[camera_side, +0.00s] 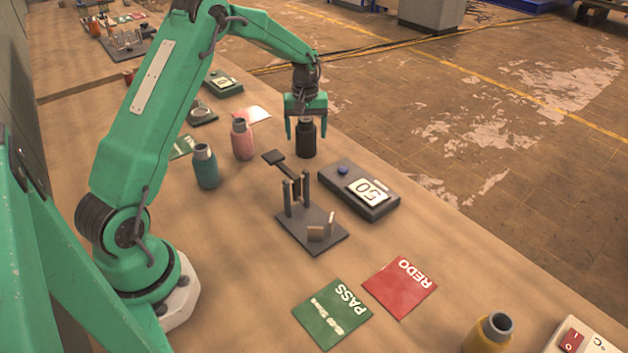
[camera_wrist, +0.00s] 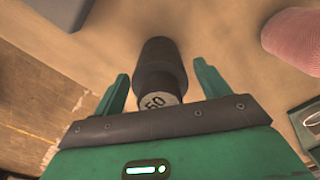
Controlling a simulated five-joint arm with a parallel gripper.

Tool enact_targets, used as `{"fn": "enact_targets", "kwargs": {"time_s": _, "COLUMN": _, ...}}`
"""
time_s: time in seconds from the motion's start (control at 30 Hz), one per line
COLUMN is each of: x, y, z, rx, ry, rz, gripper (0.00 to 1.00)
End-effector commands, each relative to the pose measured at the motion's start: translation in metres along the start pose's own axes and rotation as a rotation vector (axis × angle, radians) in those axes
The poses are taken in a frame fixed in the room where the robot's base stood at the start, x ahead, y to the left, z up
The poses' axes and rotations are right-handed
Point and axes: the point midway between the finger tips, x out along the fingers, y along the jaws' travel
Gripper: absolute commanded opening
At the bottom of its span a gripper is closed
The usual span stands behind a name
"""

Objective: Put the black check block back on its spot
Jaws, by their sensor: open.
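The black check block (camera_side: 306,139) is a dark bottle-shaped cylinder with a narrower neck. It stands upright on the table beneath my gripper (camera_side: 306,132). In the wrist view the block (camera_wrist: 159,70) shows a pale top marked 50. My gripper (camera_wrist: 161,75) is open, with one green finger on each side of the block and a visible gap to each. I cannot tell which place on the table is the block's own spot.
A grey device (camera_side: 358,192) with a 50 card lies near the table edge, beside a grey stand (camera_side: 311,228). Pink (camera_side: 242,139), teal (camera_side: 205,167) and yellow (camera_side: 489,334) bottles stand around. Green PASS (camera_side: 332,313) and red REDO (camera_side: 399,286) mats lie in front.

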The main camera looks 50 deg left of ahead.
Motion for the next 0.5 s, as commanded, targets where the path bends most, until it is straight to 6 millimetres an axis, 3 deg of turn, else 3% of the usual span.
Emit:
{"fn": "enact_targets", "kwargs": {"time_s": 0.27, "x": -0.007, "y": 0.0, "z": 0.0, "rx": 0.0, "ry": 0.001, "rz": 0.001, "gripper": 0.75}}
{"fn": "enact_targets", "kwargs": {"time_s": 0.5, "x": -0.033, "y": 0.0, "z": 0.0, "rx": 0.0, "ry": 0.002, "rz": 0.002, "gripper": 0.75}}
